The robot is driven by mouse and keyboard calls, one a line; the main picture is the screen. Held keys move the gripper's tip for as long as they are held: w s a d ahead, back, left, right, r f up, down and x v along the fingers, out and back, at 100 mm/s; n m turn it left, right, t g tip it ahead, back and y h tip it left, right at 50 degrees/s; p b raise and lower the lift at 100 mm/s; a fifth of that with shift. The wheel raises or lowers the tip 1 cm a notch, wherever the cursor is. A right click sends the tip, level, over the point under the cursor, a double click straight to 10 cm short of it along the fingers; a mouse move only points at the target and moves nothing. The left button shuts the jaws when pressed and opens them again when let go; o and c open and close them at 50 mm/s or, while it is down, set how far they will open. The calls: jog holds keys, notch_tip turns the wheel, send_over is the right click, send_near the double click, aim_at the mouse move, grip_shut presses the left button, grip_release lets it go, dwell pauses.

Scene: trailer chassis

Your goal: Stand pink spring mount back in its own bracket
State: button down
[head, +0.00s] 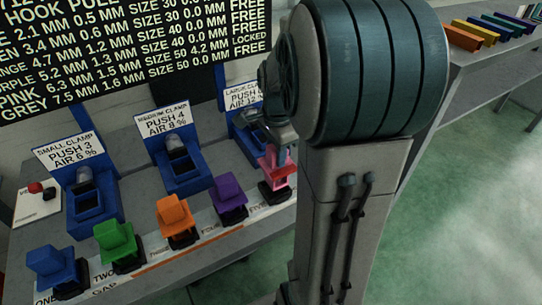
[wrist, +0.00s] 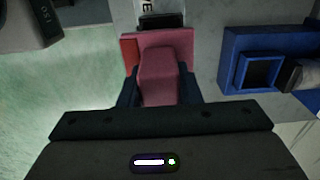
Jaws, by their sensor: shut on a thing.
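The pink spring mount (head: 279,175) is in my gripper (head: 279,157), at the right end of the row of mounts. In the wrist view the pink mount (wrist: 160,75) sits between the two dark fingers of my gripper (wrist: 158,90), which are shut on its narrow block. Its wider plate lies beyond the fingers. A black bracket (head: 275,194) is directly below the pink mount in the head view. A black part also shows past the plate in the wrist view (wrist: 160,21). I cannot tell whether the mount is seated in the bracket or just above it.
Blue (head: 52,268), green (head: 114,240), orange (head: 175,218) and purple (head: 228,194) mounts stand in black brackets to the left. Behind them are the blue small clamp (head: 85,200), medium clamp (head: 181,172) and large clamp (head: 240,135). My arm hides the bench's right part.

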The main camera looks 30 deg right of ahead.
aim_at(275, 163)
jog(key=shift+w, duration=0.2)
jog(key=shift+f, duration=2.1)
jog(key=shift+f, duration=0.2)
jog(key=c, duration=1)
grip_release()
jog(key=shift+c, duration=0.2)
jog(key=shift+r, duration=0.15)
